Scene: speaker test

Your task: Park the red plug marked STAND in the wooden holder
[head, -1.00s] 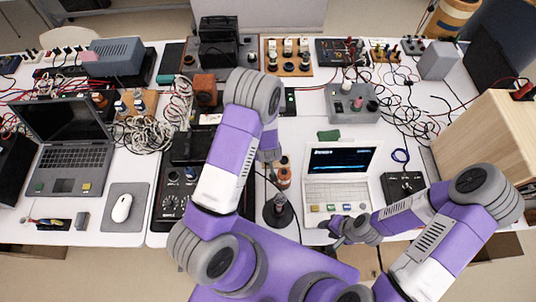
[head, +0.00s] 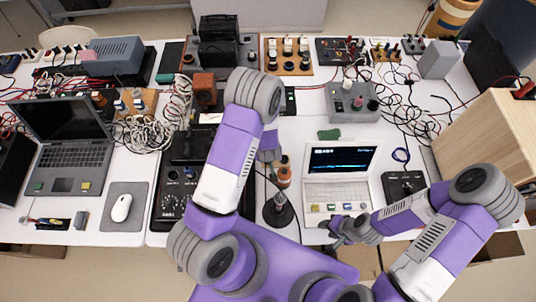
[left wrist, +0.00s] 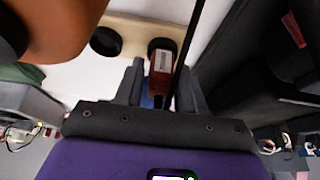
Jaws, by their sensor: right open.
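In the left wrist view a red plug (left wrist: 163,62) with a pale label, too small to read, stands between the fingers of my left gripper (left wrist: 162,88). Its far end is at a dark round hole in a pale wooden holder (left wrist: 132,30); I cannot tell how deep it sits. A second dark hole to its left looks empty. Whether the fingers press on the plug is unclear. My right gripper (head: 337,231) is open and empty before the white instrument.
A brown spool (head: 284,178) and a black round stand (head: 278,212) are close to my left forearm. A white instrument with a screen (head: 338,180) stands to the right. Cables tangle at the back right.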

